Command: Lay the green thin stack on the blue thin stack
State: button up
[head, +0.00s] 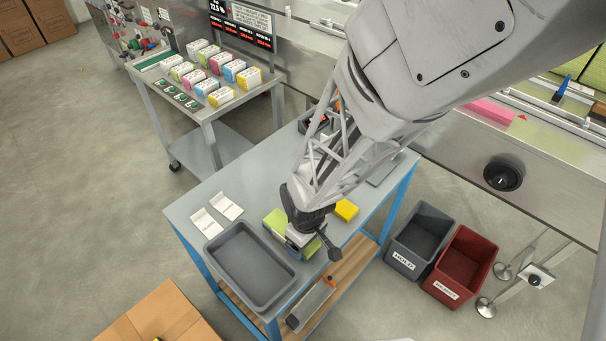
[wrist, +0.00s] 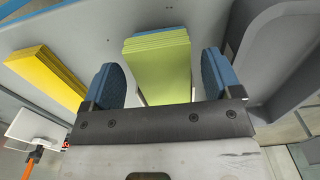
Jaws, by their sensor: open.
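My gripper (wrist: 160,84) is open, with one blue-padded finger on either side of the stack and a visible gap at each side. In the head view my gripper (head: 305,236) is low over the table and covers part of the green stack (head: 275,220).
A yellow stack (head: 346,210) lies right of my gripper, also in the wrist view (wrist: 45,75). A grey tray (head: 248,262) stands at the front left. Two white cards (head: 226,206) lie behind it. Grey (head: 420,232) and red (head: 461,262) bins stand on the floor at right.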

notch_tip(320, 180, up, 12)
jog(key=shift+f, duration=0.2)
dwell(0.4)
dwell(0.5)
jog(key=s+d+r+m+t, duration=0.1)
jog(key=s+d+r+m, duration=0.2)
jog(key=d+r, duration=0.4)
jog(key=s+d+r+m+t, duration=0.1)
jog(key=s+d+r+m, duration=0.3)
jog(key=r, duration=0.9)
jog(key=d+m, duration=0.2)
jog(key=d, duration=0.2)
jog(key=shift+s+d+r+t, duration=0.25)
jog(key=shift+s+r+t, duration=0.05)
jog(key=shift+r, duration=0.1)
